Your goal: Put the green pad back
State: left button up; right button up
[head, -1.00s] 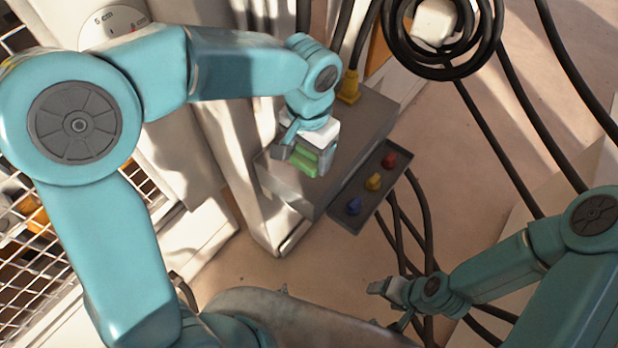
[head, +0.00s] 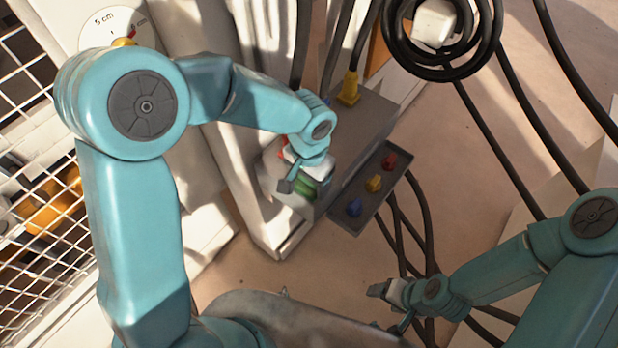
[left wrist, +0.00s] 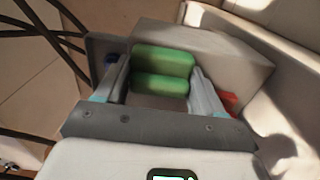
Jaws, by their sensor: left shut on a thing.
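The green pad (head: 305,187) is between the fingers of my left gripper (head: 304,183), which is shut on it. It is at the near face of the grey box (head: 365,120). In the left wrist view two green bars (left wrist: 163,60) lie between the two fingers (left wrist: 160,92), one above the other. I cannot tell if both belong to one pad. A red thing (head: 283,153) shows beside the gripper; red also shows right of the fingers in the wrist view (left wrist: 229,101). The gripper hides the pad's contact with what is under it. My right gripper (head: 391,305) is empty and open, low and away from the box.
A grey panel (head: 369,187) with red, yellow and blue knobs is right of the box. A yellow plug (head: 349,87) with a cable is at the box's back. Black cables hang at the right. White columns (head: 245,180) stand left of the box. A wire mesh (head: 40,240) is far left.

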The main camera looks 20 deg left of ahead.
pick_arm(q)
jog(key=o, duration=0.9)
jog(key=shift+w+f, duration=0.1)
jog(key=shift+o, duration=0.2)
notch_tip(320, 180, up, 12)
jog(key=shift+r+p, duration=0.25)
jog(key=shift+p, duration=0.15)
